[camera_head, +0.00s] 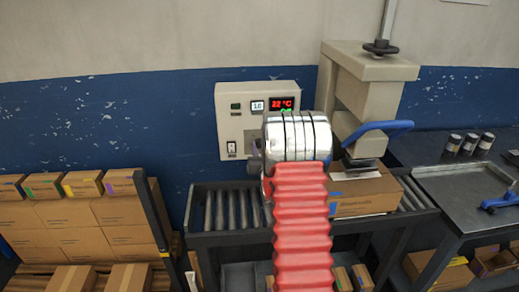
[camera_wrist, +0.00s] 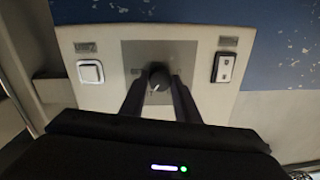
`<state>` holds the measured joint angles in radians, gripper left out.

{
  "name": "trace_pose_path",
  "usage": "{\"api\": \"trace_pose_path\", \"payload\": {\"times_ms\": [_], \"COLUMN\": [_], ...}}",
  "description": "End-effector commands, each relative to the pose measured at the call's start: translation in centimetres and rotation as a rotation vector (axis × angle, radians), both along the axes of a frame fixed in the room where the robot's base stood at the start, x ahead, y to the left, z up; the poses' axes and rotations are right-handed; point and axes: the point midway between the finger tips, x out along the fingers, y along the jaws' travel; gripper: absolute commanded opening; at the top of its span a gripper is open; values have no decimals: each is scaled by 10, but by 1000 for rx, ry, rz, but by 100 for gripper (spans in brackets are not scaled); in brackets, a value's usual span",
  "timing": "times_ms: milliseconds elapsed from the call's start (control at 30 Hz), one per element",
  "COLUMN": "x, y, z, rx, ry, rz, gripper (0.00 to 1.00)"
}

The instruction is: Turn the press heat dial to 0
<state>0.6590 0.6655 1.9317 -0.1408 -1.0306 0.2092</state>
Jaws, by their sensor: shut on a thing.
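The press heat dial (camera_wrist: 158,78) is a small dark round knob on a grey plate of the control box, seen in the wrist view. My gripper (camera_wrist: 160,88) has its two dark fingers around the dial, one on each side, and is shut on it. The control box (camera_head: 229,98) hangs on the wall in the head view, with a red display (camera_head: 282,104) reading 22 °C and a small white display (camera_head: 257,106) reading about 1.6. In the head view my arm hides the dial and the fingertips. The dial's scale is too blurred to read.
A black and white rocker switch (camera_wrist: 224,68) and a white square button (camera_wrist: 91,72) flank the dial. The beige press (camera_head: 372,68) with a blue handle (camera_head: 377,131) stands to the right, above a roller conveyor (camera_head: 228,213) with a cardboard box (camera_head: 362,196). Stacked boxes (camera_head: 75,215) stand at left.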

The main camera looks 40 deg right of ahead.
Motion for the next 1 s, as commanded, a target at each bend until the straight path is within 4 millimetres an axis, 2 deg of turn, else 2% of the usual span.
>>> {"api": "trace_pose_path", "payload": {"times_ms": [467,1000], "x": [3,5], "y": [2,3], "z": [1,3], "rx": [-140,-539], "ry": [94,363], "rz": [8,10], "gripper": [6,6]}}
